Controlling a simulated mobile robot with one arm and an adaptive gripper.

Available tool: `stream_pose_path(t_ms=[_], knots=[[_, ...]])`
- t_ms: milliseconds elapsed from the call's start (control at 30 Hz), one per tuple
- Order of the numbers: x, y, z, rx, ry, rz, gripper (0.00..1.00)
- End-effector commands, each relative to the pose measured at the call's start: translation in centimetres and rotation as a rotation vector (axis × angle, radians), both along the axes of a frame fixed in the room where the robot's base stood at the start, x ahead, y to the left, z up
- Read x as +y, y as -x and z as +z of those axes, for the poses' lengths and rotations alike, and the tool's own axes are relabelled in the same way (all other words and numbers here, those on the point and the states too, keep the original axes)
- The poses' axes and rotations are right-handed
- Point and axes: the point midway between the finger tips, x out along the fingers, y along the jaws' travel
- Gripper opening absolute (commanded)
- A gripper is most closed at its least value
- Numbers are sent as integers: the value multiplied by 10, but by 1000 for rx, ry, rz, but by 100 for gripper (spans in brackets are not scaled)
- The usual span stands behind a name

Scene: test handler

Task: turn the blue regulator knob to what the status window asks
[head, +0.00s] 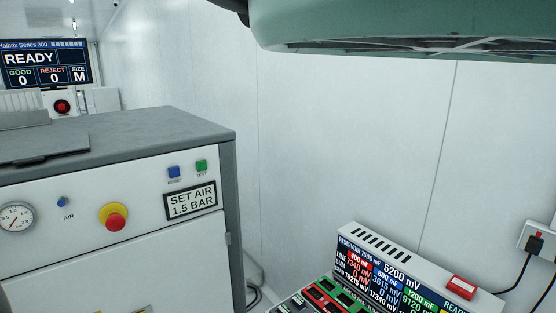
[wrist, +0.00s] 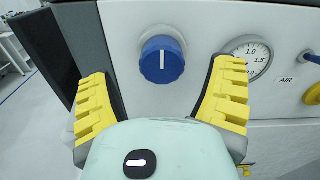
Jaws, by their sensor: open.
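The blue regulator knob (wrist: 162,60) sits on the white front panel in the wrist view, its white mark pointing up. My gripper (wrist: 163,72) is open, with one yellow finger on either side of the knob and clear gaps between; I cannot tell how far its tips are from the panel. The knob does not show in the head view. The status window (head: 190,201) reads "SET AIR 1.5 BAR". The round pressure gauge (head: 15,219) is at the left edge of the head view and right of the knob in the wrist view (wrist: 250,57). Its needle is too small to read surely.
A small blue AIR switch (head: 63,202) and a red-and-yellow stop button (head: 114,217) are right of the gauge. A display (head: 43,63) reads READY. A meter box (head: 413,262) stands at lower right.

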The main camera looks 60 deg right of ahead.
Motion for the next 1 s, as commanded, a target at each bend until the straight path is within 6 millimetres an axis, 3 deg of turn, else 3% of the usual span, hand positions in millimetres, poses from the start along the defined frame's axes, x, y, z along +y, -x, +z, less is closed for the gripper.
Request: stream_pose_path(t_ms=[333,800,1000], knots=[[-12,-22,0,1,1,-12,82],[-12,-26,-1,2,2,-6,83],[-12,-26,-1,2,2,-6,63]])
